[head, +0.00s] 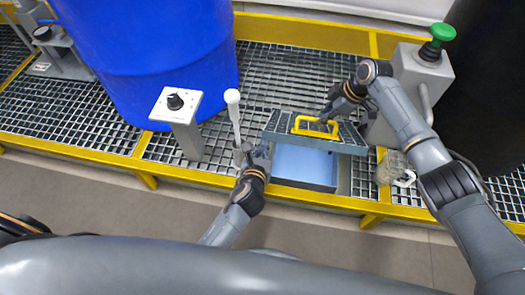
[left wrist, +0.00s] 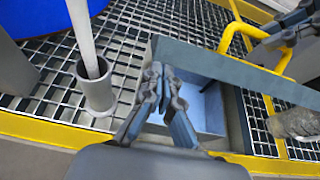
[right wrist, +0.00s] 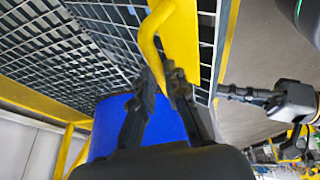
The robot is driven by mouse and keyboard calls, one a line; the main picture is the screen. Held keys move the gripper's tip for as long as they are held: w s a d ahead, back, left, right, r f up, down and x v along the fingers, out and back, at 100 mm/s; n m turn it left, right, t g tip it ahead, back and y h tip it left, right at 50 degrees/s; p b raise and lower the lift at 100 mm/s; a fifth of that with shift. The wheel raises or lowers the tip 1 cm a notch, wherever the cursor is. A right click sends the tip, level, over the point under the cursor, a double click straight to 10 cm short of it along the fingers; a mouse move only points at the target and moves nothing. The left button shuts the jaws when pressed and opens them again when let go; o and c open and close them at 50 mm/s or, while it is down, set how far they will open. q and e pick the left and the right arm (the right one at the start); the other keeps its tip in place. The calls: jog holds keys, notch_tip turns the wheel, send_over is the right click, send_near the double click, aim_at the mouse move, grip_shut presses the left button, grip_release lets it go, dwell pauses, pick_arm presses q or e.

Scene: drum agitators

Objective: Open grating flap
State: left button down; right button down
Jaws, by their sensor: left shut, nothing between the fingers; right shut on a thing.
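The grating flap (head: 285,123) is raised at an angle over a light-blue opening (head: 305,165). Its yellow handle (head: 302,130) stands on top. My right gripper (head: 333,115) is shut on the handle; in the right wrist view the yellow bar (right wrist: 152,35) runs between its fingers (right wrist: 165,80). My left gripper (head: 257,153) is shut and empty beside the flap's front left corner. In the left wrist view its fingertips (left wrist: 163,78) are in front of the flap's grey edge (left wrist: 225,68) and the opening; whether they touch the edge I cannot tell.
A white-topped rod (head: 233,110) stands in a grey socket left of the flap. Also near are a knob post (head: 185,125), a blue drum (head: 150,60) and a green-button box (head: 422,70). A yellow rail (head: 210,178) edges the platform.

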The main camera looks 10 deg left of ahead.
jog(key=shift+w+d+f, duration=0.2)
jog(key=shift+w+d, duration=0.05)
jog(key=shift+d, duration=0.05)
pick_arm(q)
jog(key=shift+w+r, duration=0.6)
jog(key=shift+r, duration=0.25)
jog(key=shift+w+r, duration=0.1)
jog(key=shift+r, duration=0.05)
pick_arm(e)
jog(key=shift+s+f, duration=0.1)
jog(key=shift+f, duration=0.1)
pick_arm(q)
jog(key=shift+w, duration=0.15)
pick_arm(e)
jog(key=c, duration=1.4)
grip_release()
jog(key=shift+a+f, duration=0.1)
jog(key=shift+f, duration=0.1)
jog(key=shift+o, duration=0.2)
jog(key=shift+r, duration=0.15)
